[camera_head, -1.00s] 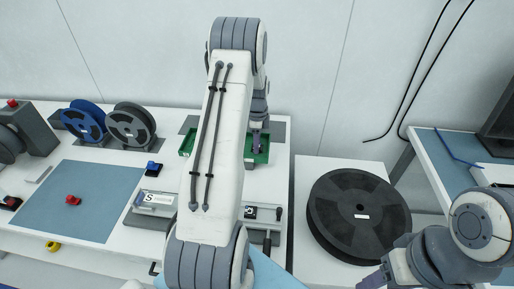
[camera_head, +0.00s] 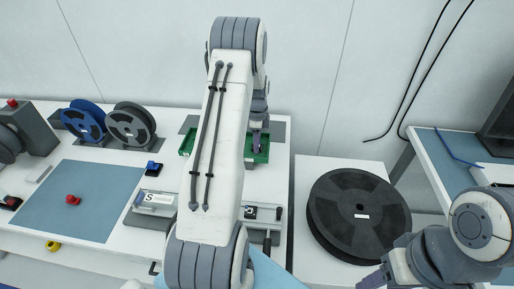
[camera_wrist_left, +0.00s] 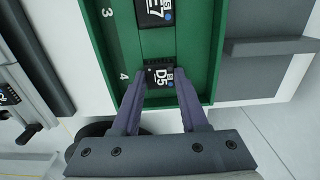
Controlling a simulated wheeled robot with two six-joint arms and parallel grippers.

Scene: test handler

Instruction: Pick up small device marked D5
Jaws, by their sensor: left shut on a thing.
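The device marked D5 (camera_wrist_left: 160,77) is a small dark square chip in the green tray (camera_wrist_left: 111,52), by the printed 4, in the left wrist view. My left gripper (camera_wrist_left: 160,84) is shut on D5, with one purple finger at each side of it. In the head view my left gripper (camera_head: 256,143) is over the green tray (camera_head: 263,157), and D5 is too small or hidden there. My right gripper (camera_head: 372,282) is at the lower right edge, only partly in view.
Another device marked E7 (camera_wrist_left: 154,10) lies farther up the same tray. A test fixture marked S (camera_head: 155,199) stands left of my arm. A large black reel (camera_head: 350,225) lies on the white surface at right.

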